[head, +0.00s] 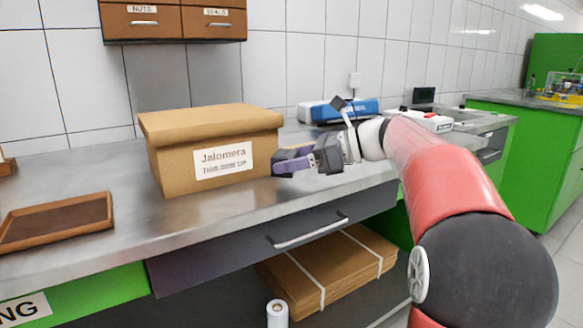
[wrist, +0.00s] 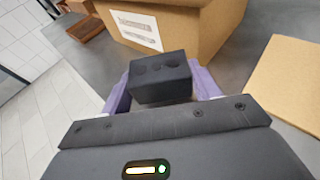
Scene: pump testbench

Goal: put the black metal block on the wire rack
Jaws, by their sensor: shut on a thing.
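The black metal block (wrist: 160,82) shows in the wrist view, with dark round holes in its top. My gripper (wrist: 162,92) has purple fingers on either side of the block and is shut on it. In the head view my gripper (head: 293,163) is just right of the cardboard box, above the steel bench; the block is mostly hidden there by the fingers. I cannot see a wire rack in either view.
The cardboard box (head: 215,155) with a white label stands on the bench (head: 130,210). A brown tray (head: 58,222) lies at the left. A blue and white device (head: 340,110) and a red and white device (head: 425,121) stand behind my arm. Bench front between tray and box is clear.

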